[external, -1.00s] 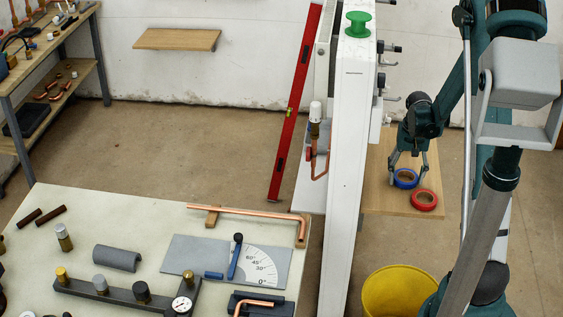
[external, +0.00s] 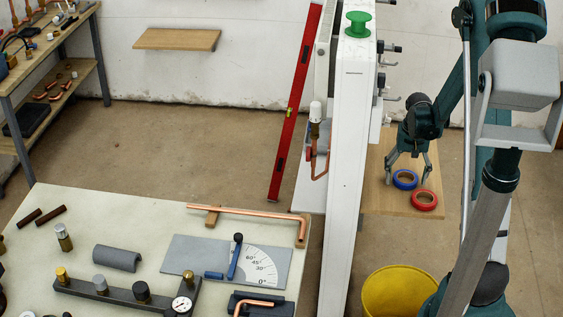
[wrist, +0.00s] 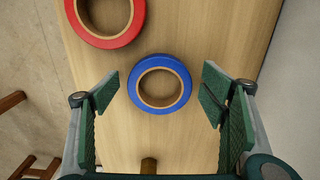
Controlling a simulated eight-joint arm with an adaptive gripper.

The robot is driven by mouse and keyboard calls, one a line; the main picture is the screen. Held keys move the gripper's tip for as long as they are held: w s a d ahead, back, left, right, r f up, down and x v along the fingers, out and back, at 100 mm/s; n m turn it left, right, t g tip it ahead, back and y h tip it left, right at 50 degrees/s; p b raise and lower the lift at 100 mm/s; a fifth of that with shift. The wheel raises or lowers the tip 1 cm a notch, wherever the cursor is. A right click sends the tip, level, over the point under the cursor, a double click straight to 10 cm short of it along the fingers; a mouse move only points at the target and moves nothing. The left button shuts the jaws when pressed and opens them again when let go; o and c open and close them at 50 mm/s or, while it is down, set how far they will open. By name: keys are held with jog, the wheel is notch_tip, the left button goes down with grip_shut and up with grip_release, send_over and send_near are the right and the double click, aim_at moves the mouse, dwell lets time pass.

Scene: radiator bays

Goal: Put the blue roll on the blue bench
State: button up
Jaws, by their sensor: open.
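The blue roll (external: 405,180) lies flat on a light wooden board right of the white radiator. It also shows in the wrist view (wrist: 160,84), its round hole facing up. My gripper (external: 409,176) is open and empty over it. In the wrist view the green-padded fingers (wrist: 159,95) stand apart on either side of the roll, with a gap to each. A bench with blue-grey legs (external: 104,80) and a wooden top stands at the far left; no bench with a plainly blue top shows.
A red roll (external: 424,200) lies close beside the blue one on the wooden board (external: 378,196). The tall white radiator (external: 347,150) stands left of my gripper. A yellow bucket (external: 390,292) stands below. A pale table (external: 150,215) holds tools and pipes.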

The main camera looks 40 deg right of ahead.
jog(key=shift+r, duration=0.25)
notch_tip(320, 180, up, 12)
jog(key=p, duration=0.1)
jog(key=shift+p, duration=0.3)
jog(key=shift+f, duration=0.1)
dwell(0.6)
jog(key=shift+c, duration=0.9)
jog(key=shift+f, duration=0.1)
jog(key=shift+w+d+f+m+b, duration=0.15)
jog(key=shift+f+m+b, duration=0.15)
jog(key=shift+f+m, duration=0.7)
jog(key=shift+d+f+m+b, duration=0.1)
jog(key=shift+f+m+b, duration=0.25)
jog(key=shift+m, duration=1.05)
jog(key=shift+w+d+f+m+b, duration=0.1)
jog(key=shift+d+f+m+b, duration=0.1)
jog(key=shift+f+m, duration=0.85)
